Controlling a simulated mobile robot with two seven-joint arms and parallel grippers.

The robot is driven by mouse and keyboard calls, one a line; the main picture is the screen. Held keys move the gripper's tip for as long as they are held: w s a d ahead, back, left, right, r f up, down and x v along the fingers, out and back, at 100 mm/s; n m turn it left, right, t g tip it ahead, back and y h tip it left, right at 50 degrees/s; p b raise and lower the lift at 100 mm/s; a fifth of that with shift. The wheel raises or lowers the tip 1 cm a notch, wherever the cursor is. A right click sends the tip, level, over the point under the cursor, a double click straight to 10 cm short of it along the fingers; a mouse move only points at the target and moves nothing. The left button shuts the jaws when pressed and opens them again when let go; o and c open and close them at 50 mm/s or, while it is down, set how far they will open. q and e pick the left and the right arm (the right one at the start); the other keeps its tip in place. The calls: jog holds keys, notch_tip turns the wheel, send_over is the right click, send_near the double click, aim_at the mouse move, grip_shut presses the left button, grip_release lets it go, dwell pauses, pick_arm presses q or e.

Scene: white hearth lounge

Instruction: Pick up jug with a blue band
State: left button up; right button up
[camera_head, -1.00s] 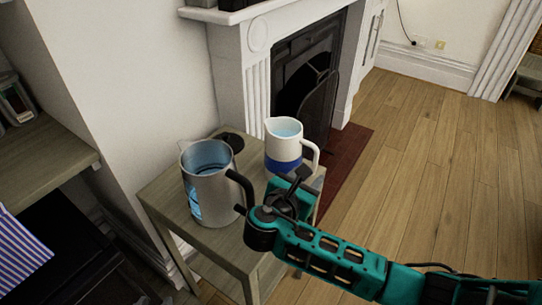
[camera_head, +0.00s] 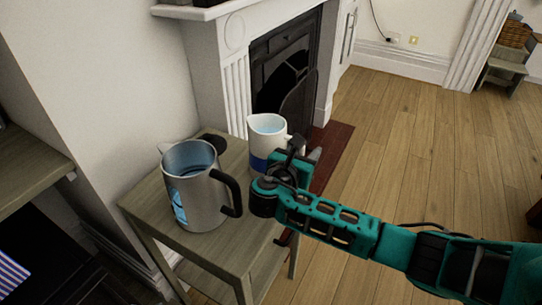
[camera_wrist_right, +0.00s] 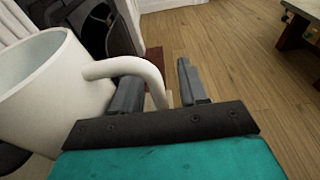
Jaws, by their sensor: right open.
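The jug with a blue band (camera_head: 260,163) is white and stands upright on the far side of a small wooden table. Liquid shows inside it. My right gripper (camera_head: 304,153) is open at its right, beside the handle side, and partly hides the jug. In the right wrist view the jug's white body (camera_wrist_right: 60,95) fills the left. Its handle (camera_wrist_right: 152,72) reaches across to my open right gripper (camera_wrist_right: 160,78), and its outer part shows between the two fingers. Whether a finger touches the handle I cannot tell. My left gripper is not in view.
A metal jug (camera_head: 201,205) with a black handle stands nearer on the table (camera_head: 225,250), close to my right arm. A small dark object (camera_head: 213,140) lies behind it. The fireplace (camera_head: 283,70) stands behind the table. Floor (camera_head: 420,140) to the right is clear.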

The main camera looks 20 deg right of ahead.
grip_shut()
dwell(1.3)
jog(key=shift+r, duration=0.15)
